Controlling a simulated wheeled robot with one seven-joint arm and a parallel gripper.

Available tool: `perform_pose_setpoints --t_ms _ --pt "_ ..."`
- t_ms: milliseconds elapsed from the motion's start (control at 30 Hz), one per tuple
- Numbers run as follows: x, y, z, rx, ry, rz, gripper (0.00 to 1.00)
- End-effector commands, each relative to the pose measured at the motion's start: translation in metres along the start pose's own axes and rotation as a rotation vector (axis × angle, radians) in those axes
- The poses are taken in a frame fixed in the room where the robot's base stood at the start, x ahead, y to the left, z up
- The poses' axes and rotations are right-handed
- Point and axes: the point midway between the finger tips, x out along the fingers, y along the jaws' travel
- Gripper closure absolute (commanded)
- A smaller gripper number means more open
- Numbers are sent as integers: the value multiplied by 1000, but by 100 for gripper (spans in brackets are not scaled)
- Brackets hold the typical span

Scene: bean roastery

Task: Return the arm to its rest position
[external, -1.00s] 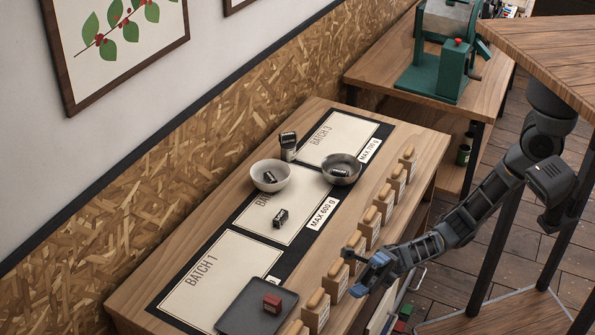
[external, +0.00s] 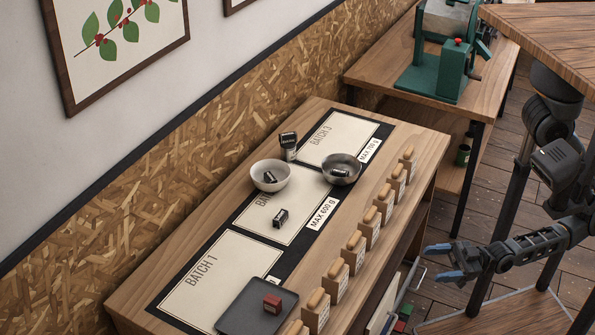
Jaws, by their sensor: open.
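My gripper (external: 445,262) is off the right side of the bench, in the air over the floor. Its blue-tipped fingers are apart and nothing shows between them. My arm (external: 540,240) is bent, with the forearm reaching left from below the round wooden top at the upper right. No object touches the gripper. The wooden bench (external: 163,272) with the batch mats lies to the left of the gripper, with a clear gap between them.
The bench also holds a white bowl (external: 270,175), a metal bowl (external: 341,169), small dark blocks and a dark tray (external: 245,312) with a red block (external: 272,303). A green machine (external: 440,68) stands behind.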

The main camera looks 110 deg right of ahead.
Motion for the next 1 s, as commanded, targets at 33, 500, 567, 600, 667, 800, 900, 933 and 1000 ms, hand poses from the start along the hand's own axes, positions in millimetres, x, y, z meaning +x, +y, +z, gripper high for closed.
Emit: perform_pose_setpoints --t_ms 33,500,567,600,667,800,900,933,1000 --pt "-22 6 2 31 -54 -5 26" --pt "-180 88 -2 189 -438 -48 26" --pt "-191 96 -5 195 -468 -53 26" --pt "-196 101 -7 197 -483 -56 26" --pt "-202 106 -10 200 -500 -60 26" --pt "-202 107 -10 200 -502 -60 26" --pt "-202 107 -10 200 -502 -60 26" --pt "-202 107 -10 200 -502 -60 26" --pt "-202 107 -10 200 -502 -60 26"
